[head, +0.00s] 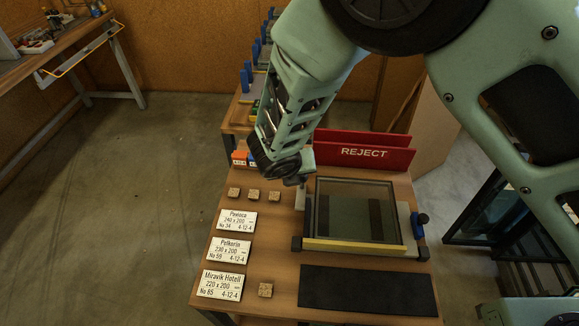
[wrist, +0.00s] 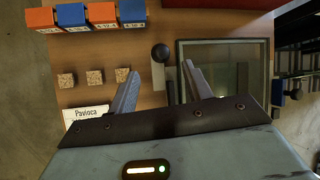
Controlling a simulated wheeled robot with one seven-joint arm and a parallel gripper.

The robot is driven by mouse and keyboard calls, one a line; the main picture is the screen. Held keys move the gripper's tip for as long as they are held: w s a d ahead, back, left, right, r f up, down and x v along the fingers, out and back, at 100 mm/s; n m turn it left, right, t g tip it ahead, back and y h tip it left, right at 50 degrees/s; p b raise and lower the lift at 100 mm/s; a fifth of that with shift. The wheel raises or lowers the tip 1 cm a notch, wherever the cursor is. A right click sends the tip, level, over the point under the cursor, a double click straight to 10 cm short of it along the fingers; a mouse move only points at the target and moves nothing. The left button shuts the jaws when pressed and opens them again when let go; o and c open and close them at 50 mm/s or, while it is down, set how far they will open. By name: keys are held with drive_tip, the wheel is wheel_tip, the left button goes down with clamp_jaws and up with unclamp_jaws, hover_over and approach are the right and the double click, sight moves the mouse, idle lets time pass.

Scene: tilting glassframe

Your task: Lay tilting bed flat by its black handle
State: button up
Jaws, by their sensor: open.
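The tilting bed (head: 408,222) is a pale grey plate on the wooden bench, with a dark-edged glass frame (head: 355,210) on it and a yellow bar (head: 355,246) along its near edge. The frame also shows in the wrist view (wrist: 225,42). I cannot tell the bed's exact tilt. A round black handle (wrist: 161,52) stands left of the frame in the wrist view; my arm largely hides it in the head view. My gripper (wrist: 160,78) is open and empty, its fingers on either side of the handle's line, with the ball just beyond the tips. Contact is not visible.
A red REJECT rack (head: 362,152) stands behind the bed. A black-and-blue knob (head: 421,218) sits at its right. Wooden cubes (head: 253,195) and white label cards (head: 236,221) lie left. A dark mat (head: 366,290) lies in front. Orange and blue blocks (wrist: 101,15) stand behind the cubes.

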drive_tip(key=v, duration=0.8)
drive_tip(key=shift+b, duration=0.45)
drive_tip(key=s+d+r+m+g+y, duration=0.1)
drive_tip(key=s+d+r+m+g, duration=0.1)
drive_tip(key=s+d+r+m, duration=0.2)
drive_tip(key=s+d+r+m+g+b, duration=0.1)
drive_tip(key=s+d+r+m, duration=0.3)
drive_tip(key=m, duration=1.2)
drive_tip(key=s+d+r+m+g+y, duration=0.1)
drive_tip(key=s+d+r+m+g, duration=0.2)
drive_tip(key=s+d+m, duration=0.6)
drive_tip(key=s+m, duration=0.1)
drive_tip(key=s, duration=0.2)
drive_tip(key=shift+s+d+r+y+b, duration=0.15)
drive_tip(key=shift+s+r+y+b, duration=0.15)
drive_tip(key=shift+s+r+b, duration=0.1)
